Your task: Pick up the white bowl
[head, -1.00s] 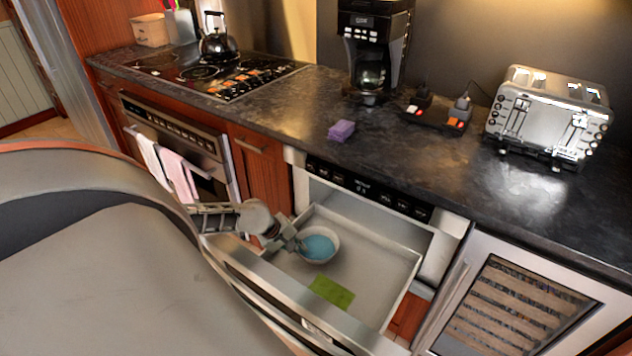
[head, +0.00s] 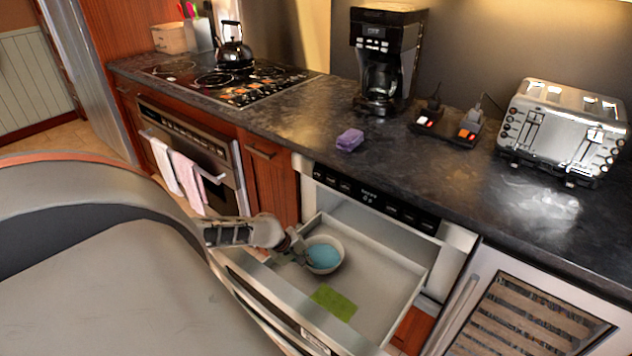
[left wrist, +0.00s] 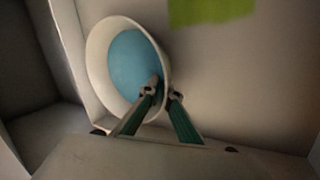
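The white bowl (head: 341,261), light blue inside, stands in the open drawer (head: 398,278) near its back left corner. In the left wrist view the white bowl (left wrist: 97,48) shows its mouth. My left gripper (head: 303,255) is at the bowl's left side in the head view. In the left wrist view my left gripper (left wrist: 163,92) straddles the rim, one fingertip inside and one outside. The fingertips are close to the wall, but I cannot tell whether they press on it. No clear gap shows under the bowl. My right gripper is not in view.
A green flat piece (head: 333,303) lies on the drawer floor in front of the bowl. The drawer walls are close to my left gripper. Above are the dark counter (head: 290,118), a purple sponge (head: 350,139), a coffee maker (head: 385,60) and a toaster (head: 562,130).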

